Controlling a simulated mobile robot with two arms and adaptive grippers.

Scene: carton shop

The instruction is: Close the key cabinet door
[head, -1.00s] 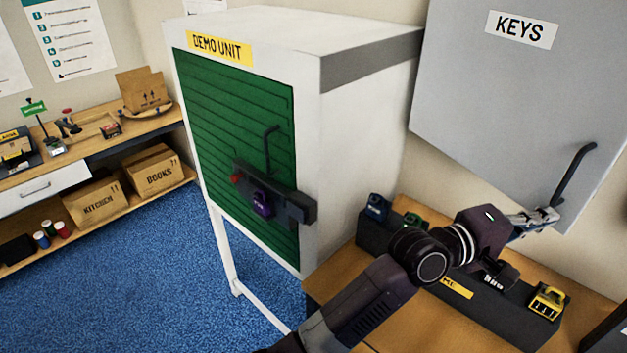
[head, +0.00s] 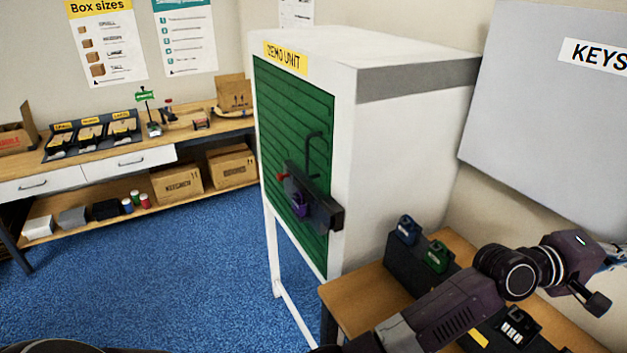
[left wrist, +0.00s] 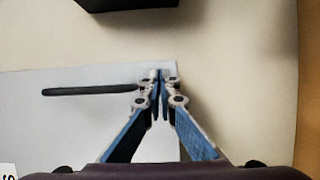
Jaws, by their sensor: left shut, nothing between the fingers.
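The key cabinet (head: 560,120) is a grey panel on the wall at the right of the head view. Its KEYS label (head: 597,56) is cut by the right edge. In the left wrist view the door (left wrist: 60,120) shows with its dark bar handle (left wrist: 90,91). My left gripper (left wrist: 160,78) is shut and empty, its fingertips at the door's edge near the handle's end. I cannot tell whether they touch it. Whether the door is flush is not clear. My right gripper is not in view.
A white DEMO UNIT (head: 405,150) with a green front stands left of the cabinet. Below the cabinet, a wooden bench (head: 350,295) carries a dark rack with blue (head: 406,230) and green (head: 436,257) padlock-like items. Blue carpet (head: 190,270) is clear at left.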

